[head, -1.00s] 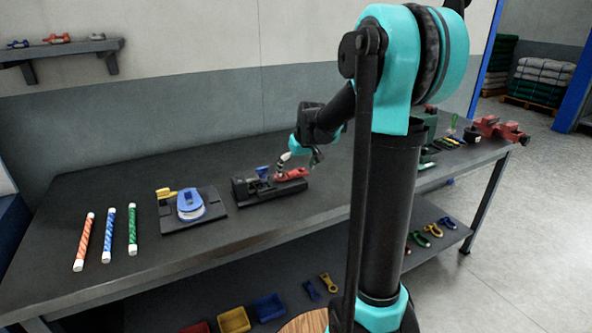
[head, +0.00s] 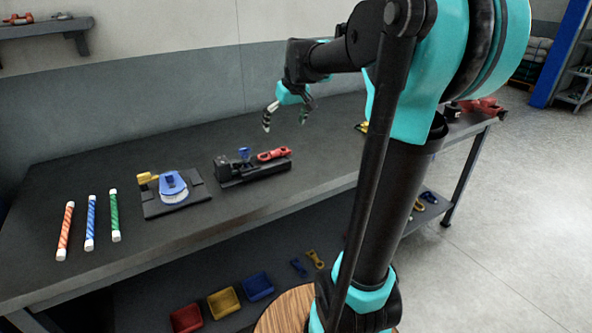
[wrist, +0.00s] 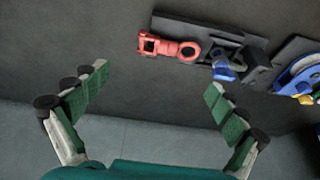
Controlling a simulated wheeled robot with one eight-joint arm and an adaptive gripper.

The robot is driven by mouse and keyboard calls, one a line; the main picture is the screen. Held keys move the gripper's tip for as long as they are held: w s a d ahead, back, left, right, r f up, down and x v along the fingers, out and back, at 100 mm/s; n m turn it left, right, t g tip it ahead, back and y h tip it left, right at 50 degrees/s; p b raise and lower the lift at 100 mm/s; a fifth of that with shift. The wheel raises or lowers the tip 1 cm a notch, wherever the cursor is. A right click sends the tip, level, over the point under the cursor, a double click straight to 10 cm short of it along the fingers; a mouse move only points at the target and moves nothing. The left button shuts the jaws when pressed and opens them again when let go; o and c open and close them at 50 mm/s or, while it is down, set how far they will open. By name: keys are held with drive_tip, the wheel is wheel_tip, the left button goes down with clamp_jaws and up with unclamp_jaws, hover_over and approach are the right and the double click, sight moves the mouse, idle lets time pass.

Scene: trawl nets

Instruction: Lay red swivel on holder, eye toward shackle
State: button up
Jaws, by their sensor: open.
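The red swivel (head: 273,154) lies flat on the right part of the black holder (head: 262,175). In the wrist view the swivel (wrist: 170,48) has its round eye end toward the blue shackle (wrist: 225,70) and its squarer end pointing away from it. The blue shackle also shows in the head view (head: 244,153), on the holder just left of the swivel. My gripper (head: 284,124) is open and empty, raised above the swivel and apart from it. In the wrist view its two green-padded fingers (wrist: 157,82) are spread wide with nothing between them.
Left of the holder is a black base with a blue-and-white piece (head: 174,186) and a yellow block (head: 147,178). Several striped rods (head: 90,222) lie farther left. A red vise (head: 482,106) stands at the bench's far right. Coloured bins (head: 223,303) sit on the lower shelf.

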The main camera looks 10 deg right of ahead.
drive_tip(key=s+d+f+m+h, duration=0.1)
drive_tip(key=s+d+f+m, duration=0.1)
drive_tip(key=s+f, duration=2)
drive_tip(key=s+m, duration=0.1)
drive_tip(key=s, duration=0.3)
drive_tip(key=shift+d+f, duration=0.3)
drive_tip(key=shift+f, duration=0.1)
drive_tip(key=shift+c, duration=0.4)
